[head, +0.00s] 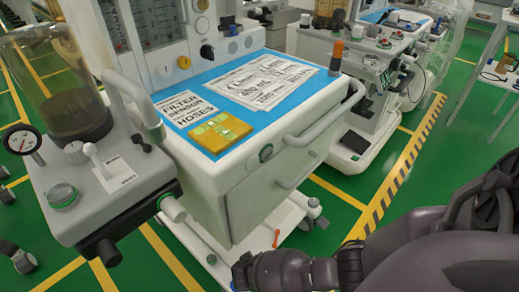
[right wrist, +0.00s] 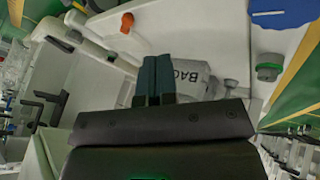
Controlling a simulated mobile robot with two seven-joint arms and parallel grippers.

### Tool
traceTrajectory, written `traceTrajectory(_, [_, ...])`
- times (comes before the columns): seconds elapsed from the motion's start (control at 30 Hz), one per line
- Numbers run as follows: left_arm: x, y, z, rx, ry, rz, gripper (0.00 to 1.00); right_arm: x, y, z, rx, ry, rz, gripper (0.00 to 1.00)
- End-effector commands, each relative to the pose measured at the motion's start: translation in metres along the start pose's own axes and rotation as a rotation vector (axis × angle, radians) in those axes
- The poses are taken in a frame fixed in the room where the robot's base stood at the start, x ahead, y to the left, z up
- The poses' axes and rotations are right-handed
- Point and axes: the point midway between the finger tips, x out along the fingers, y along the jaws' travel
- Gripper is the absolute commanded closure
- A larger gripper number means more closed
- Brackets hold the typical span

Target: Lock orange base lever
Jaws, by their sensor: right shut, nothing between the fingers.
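A small orange lever (head: 276,238) shows low at the base of the near white cart (head: 222,190), below its drawer front. It stands roughly upright there; its latch detail is too small to tell. In the right wrist view an orange piece (right wrist: 127,22) shows on a white surface, up and to the left of the fingers; I cannot tell for sure whether it is the same lever. My right gripper (right wrist: 156,68) is shut and empty, its dark fingers side by side and apart from the orange piece. My left gripper is in neither view.
A blue worktop (head: 290,62) with label sheets and a yellow block (head: 220,131) tops the cart. A grey handle (head: 325,140) juts from its front. Green floor (head: 335,240) is open at right.

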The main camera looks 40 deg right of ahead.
Motion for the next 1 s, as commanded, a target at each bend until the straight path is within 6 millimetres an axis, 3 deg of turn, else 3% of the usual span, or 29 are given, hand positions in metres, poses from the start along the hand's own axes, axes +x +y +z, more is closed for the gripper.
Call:
traceTrajectory(0.1, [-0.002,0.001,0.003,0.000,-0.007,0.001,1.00,0.008,0.000,0.000,0.000,0.002,0.023,1.00])
traceTrajectory(0.57, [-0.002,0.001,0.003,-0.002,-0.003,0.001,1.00,0.011,0.000,-0.002,0.002,0.005,0.027,1.00])
traceTrajectory(1.0, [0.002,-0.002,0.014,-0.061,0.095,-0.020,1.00,0.077,0.001,0.006,-0.005,-0.003,0.030,1.00])
